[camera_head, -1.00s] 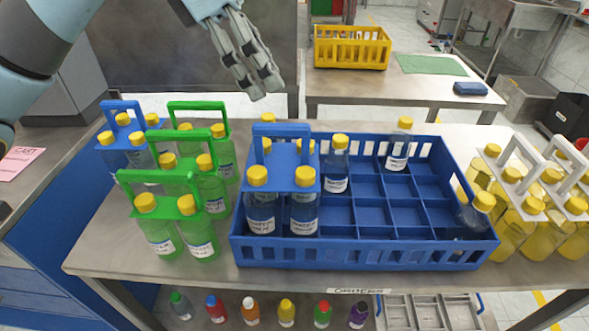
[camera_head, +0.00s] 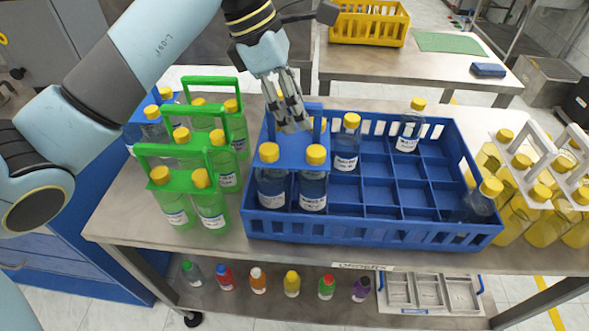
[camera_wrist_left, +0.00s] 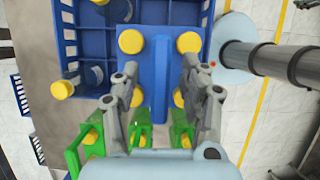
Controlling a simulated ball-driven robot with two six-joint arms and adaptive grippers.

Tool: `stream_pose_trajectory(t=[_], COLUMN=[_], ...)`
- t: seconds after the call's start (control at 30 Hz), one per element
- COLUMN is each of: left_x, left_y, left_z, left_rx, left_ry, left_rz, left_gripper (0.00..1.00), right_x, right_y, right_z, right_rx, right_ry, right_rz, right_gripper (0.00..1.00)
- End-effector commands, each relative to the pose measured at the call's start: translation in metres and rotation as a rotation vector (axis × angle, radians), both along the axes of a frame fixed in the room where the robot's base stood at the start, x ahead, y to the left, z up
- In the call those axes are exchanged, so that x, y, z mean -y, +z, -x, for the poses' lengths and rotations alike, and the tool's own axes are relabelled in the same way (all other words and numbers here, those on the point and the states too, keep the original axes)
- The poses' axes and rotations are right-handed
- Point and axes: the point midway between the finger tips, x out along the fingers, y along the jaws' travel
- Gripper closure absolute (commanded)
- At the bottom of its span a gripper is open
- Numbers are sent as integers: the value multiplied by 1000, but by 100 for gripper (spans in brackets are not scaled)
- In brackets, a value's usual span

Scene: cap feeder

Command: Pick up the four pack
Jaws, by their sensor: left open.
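A four pack with a blue carrier (camera_head: 291,160) and yellow-capped, clear, labelled bottles stands upright in the left end of the blue crate (camera_head: 370,231). Its upright handle is partly hidden behind my fingers in the head view. My left gripper (camera_head: 294,127) is open and points down at this handle. In the left wrist view the open left gripper (camera_wrist_left: 160,68) has one finger on each side of the blue handle (camera_wrist_left: 160,80), with gaps visible on both sides. I cannot tell how far down the fingers reach. My right gripper is not in view.
Green-handled packs (camera_head: 172,152) stand close left of the crate, with a blue pack (camera_head: 138,133) behind them. Single bottles (camera_head: 346,145) stand in the crate among empty cells. Yellow packs with white handles (camera_head: 545,180) stand at the right. A yellow crate (camera_head: 368,27) is on the back table.

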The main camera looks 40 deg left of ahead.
Motion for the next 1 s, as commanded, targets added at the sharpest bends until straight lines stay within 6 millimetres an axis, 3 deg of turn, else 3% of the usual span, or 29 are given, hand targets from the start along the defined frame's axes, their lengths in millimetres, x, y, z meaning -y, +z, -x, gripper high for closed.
stream_pose_trajectory(t=[0.17, 0.5, 1.0], left_x=[0, 0, 0], left_y=[0, 0, 2], left_z=[0, 0, -1], left_rx=[0, 1, 5], left_ry=[0, 0, -1], left_rz=[0, 1, 2], left_gripper=[56, 100, 100], right_x=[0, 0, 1], right_y=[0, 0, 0], right_z=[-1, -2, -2], right_rx=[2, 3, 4], right_ry=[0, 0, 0], right_rz=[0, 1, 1], right_gripper=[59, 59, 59])
